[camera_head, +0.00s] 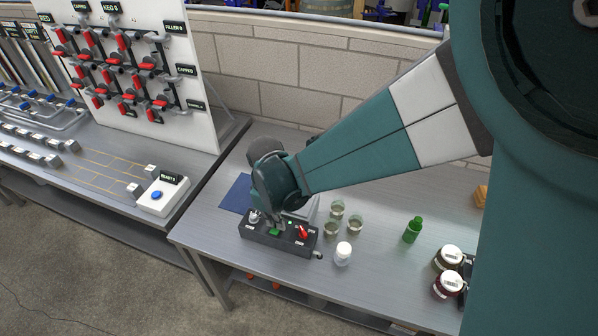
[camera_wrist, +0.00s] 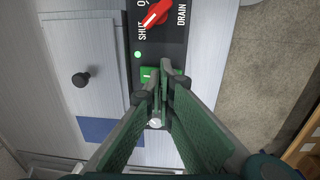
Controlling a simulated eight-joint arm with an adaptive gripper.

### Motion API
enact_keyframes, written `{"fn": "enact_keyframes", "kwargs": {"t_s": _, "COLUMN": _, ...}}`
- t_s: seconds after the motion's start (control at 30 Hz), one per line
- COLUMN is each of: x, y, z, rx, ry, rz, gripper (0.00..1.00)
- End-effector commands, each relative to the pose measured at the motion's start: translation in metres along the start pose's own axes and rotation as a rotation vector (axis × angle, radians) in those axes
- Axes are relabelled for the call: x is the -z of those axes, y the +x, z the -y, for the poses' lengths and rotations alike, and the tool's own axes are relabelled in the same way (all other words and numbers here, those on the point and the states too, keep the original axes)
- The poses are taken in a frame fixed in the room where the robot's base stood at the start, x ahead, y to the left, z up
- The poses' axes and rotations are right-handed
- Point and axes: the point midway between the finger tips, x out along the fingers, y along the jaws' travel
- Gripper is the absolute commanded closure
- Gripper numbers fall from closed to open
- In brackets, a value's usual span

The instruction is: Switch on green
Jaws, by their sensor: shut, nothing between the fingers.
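A dark control box (camera_head: 262,240) sits near the front edge of the table. Its green switch (camera_head: 274,232) also shows in the wrist view (camera_wrist: 147,75), partly hidden by my fingers. A small green lamp (camera_wrist: 138,54) beside the switch looks lit. My gripper (camera_wrist: 166,66) is shut and empty, pointing down with its fingertips over the green switch. I cannot tell whether they touch or press it. A red knob (camera_wrist: 157,13) with SHUT and DRAIN labels is on one side of the switch. A silver knob (camera_head: 254,217) is on the other.
Several glasses (camera_head: 331,228) and a white jar (camera_head: 343,254) stand just right of the box. A green bottle (camera_head: 412,230) and dark jars (camera_head: 448,284) stand farther right. A blue sheet (camera_head: 236,194) lies behind left. A blue button box (camera_head: 157,195) is on the left bench.

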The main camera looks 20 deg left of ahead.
Motion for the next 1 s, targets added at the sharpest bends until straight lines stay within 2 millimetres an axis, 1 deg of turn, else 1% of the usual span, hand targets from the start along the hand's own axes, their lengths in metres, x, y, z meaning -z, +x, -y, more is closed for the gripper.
{"fn": "enact_keyframes", "kwargs": {"t_s": 0.17, "x": 0.000, "y": -0.003, "z": -0.001, "rx": 0.000, "ry": 0.000, "rz": 0.000, "gripper": 1.00}}
{"fn": "enact_keyframes", "kwargs": {"t_s": 0.37, "x": 0.000, "y": -0.017, "z": -0.004, "rx": 0.000, "ry": 0.001, "rz": 0.000, "gripper": 1.00}}
{"fn": "enact_keyframes", "kwargs": {"t_s": 0.67, "x": -0.001, "y": -0.055, "z": -0.012, "rx": 0.000, "ry": 0.001, "rz": 0.000, "gripper": 1.00}}
{"fn": "enact_keyframes", "kwargs": {"t_s": 1.0, "x": -0.001, "y": -0.107, "z": -0.024, "rx": 0.000, "ry": 0.000, "rz": 0.000, "gripper": 1.00}}
